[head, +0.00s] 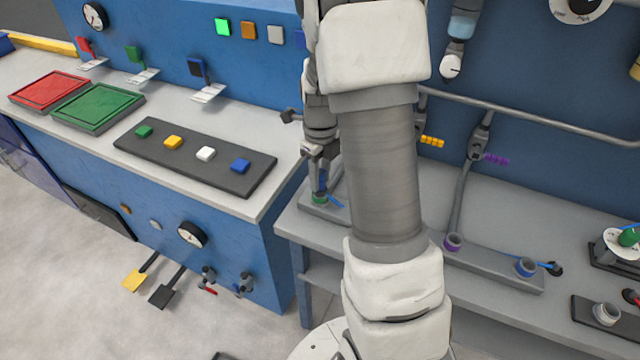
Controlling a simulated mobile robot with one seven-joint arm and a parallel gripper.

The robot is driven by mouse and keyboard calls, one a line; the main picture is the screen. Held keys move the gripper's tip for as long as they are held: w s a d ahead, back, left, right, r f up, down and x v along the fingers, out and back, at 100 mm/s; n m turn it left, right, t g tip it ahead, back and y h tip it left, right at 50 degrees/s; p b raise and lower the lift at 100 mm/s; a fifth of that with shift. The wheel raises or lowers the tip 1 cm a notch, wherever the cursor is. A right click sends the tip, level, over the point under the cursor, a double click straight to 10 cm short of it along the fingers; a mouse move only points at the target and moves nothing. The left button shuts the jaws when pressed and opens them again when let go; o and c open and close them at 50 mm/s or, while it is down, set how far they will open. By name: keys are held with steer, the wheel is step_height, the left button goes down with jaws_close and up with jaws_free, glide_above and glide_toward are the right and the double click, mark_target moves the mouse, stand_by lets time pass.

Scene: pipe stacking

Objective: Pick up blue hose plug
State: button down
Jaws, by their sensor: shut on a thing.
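My gripper (321,150) points down at the left end of the lower grey bench, just left of my arm. It is shut on a small blue piece (322,178), which looks like the blue hose plug; its shape is hard to make out. The piece is right above a green-ringed socket (319,199); I cannot tell whether it touches the socket. A short blue strip (337,202) shows beside this socket. My arm hides part of the bench behind it.
A purple-ringed socket (452,242) and a blue-ringed socket (526,267) sit further right on the bench strip. A dark round piece (555,269) lies beside the blue one. A grey pipe (560,125) runs along the wall. The higher counter (255,205) stands close on the left.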

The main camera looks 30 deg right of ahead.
steer(key=shift+r, duration=0.1)
stand_by(0.3)
steer(key=shift+r, duration=0.3)
steer(key=r, duration=0.2)
steer(key=d+r+p, duration=0.1)
steer(key=r, duration=0.1)
steer(key=shift+s+r, duration=0.1)
steer(key=shift+s, duration=0.1)
steer(key=s+d+r, duration=0.5)
steer(key=d+r, duration=0.1)
steer(key=d, duration=0.3)
steer(key=shift+d+p, duration=0.2)
steer(key=shift+p, duration=0.15)
steer(key=shift+r, duration=0.15)
step_height(320, 180, up, 8)
steer(key=p, duration=0.7)
steer(key=shift+w, duration=0.1)
